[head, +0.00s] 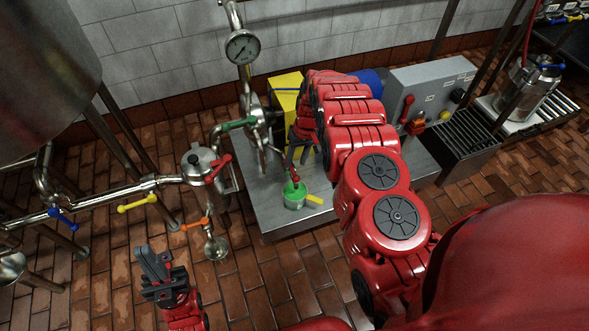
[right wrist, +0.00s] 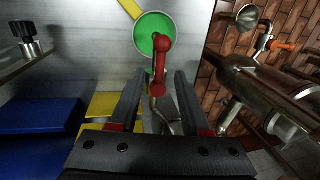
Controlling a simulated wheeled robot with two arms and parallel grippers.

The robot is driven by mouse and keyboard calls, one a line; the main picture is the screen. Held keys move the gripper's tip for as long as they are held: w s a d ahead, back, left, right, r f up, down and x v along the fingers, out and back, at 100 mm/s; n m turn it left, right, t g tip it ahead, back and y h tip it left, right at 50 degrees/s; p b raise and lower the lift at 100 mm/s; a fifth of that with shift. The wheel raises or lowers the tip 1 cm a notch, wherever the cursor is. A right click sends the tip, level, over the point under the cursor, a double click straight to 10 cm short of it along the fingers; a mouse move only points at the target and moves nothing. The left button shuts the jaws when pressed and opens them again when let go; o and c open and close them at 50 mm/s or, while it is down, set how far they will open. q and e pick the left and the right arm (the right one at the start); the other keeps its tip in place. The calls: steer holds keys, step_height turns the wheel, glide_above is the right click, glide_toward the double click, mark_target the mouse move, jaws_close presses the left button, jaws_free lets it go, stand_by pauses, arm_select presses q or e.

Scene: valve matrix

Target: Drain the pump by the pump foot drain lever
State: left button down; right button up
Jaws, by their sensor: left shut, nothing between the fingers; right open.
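The red pump foot drain lever (right wrist: 160,60) shows in the right wrist view, its rounded end over a round cup (right wrist: 142,33) with a green inside and a yellow handle. In the head view the lever (head: 292,176) stands above the cup (head: 294,203) at the front of the metal base plate. My right gripper (right wrist: 159,74) is open, one finger on each side of the lower part of the lever; contact cannot be told. It also shows in the head view (head: 301,148), partly hidden by my arm. My left gripper (head: 155,265) is shut and empty above the brick floor.
Left of the base plate (head: 266,222) stand pipes with a red lever (head: 218,168), green handle (head: 238,124), orange lever (head: 196,224) and yellow handle (head: 137,203). A gauge (head: 241,47) rises behind. A grey control box (head: 432,92) stands right of my arm.

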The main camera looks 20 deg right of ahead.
mark_target(293, 170)
steer(key=shift+a+f+b, duration=0.15)
steer(key=shift+f+b, duration=0.05)
steer(key=shift+f, duration=0.65)
steer(key=shift+a+f+b, duration=0.15)
steer(key=shift+f, duration=0.65)
steer(key=shift+c, duration=0.2)
jaws_close()
